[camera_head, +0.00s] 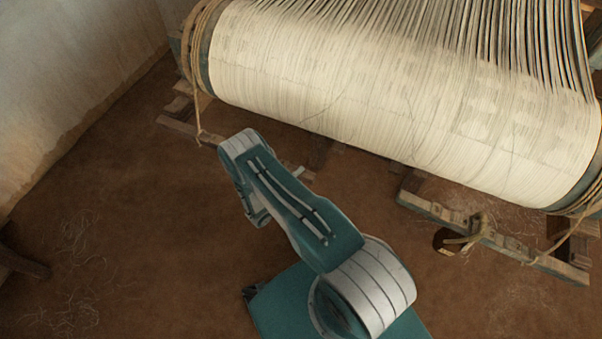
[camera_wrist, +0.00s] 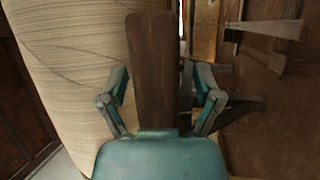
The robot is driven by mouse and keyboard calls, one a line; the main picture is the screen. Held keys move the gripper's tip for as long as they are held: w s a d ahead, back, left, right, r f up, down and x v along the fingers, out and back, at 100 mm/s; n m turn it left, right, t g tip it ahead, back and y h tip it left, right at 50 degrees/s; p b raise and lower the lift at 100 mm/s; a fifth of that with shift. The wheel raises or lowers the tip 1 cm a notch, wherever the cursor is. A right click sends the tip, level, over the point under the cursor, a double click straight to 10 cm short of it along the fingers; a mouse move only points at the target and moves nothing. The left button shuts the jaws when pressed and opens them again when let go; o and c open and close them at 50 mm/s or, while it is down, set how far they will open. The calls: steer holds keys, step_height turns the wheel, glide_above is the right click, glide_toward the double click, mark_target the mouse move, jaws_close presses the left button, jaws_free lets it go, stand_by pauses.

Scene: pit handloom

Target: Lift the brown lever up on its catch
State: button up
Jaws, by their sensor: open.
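The brown lever (camera_wrist: 153,70) shows in the wrist view as a long, flat dark-brown bar standing between the two fingers of my gripper (camera_wrist: 160,90). The fingers are spread apart, one on each side of the bar, with gaps visible. The bar's lower part is hidden behind my gripper's teal body. I cannot make out the catch for certain. In the head view my teal and white arm reaches toward the large roll; my gripper and the lever cannot be made out there.
The large cream warp roll (camera_head: 400,100) fills the upper part of the head view, and shows left of the lever in the wrist view. A notched wooden beam (camera_head: 490,238) lies below its right end. Ropes hang at both ends. The earth floor (camera_head: 130,230) at left is mostly clear.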

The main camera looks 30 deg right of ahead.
jaws_close()
steer(key=shift+n+t, duration=0.4)
steer(key=shift+n, duration=0.5)
steer(key=r, duration=0.8)
steer(key=shift+w+a, duration=0.25)
steer(key=shift+f, duration=0.1)
jaws_free()
steer(key=shift+d, duration=0.1)
steer(key=v, duration=1.2)
steer(key=shift+f, duration=0.25)
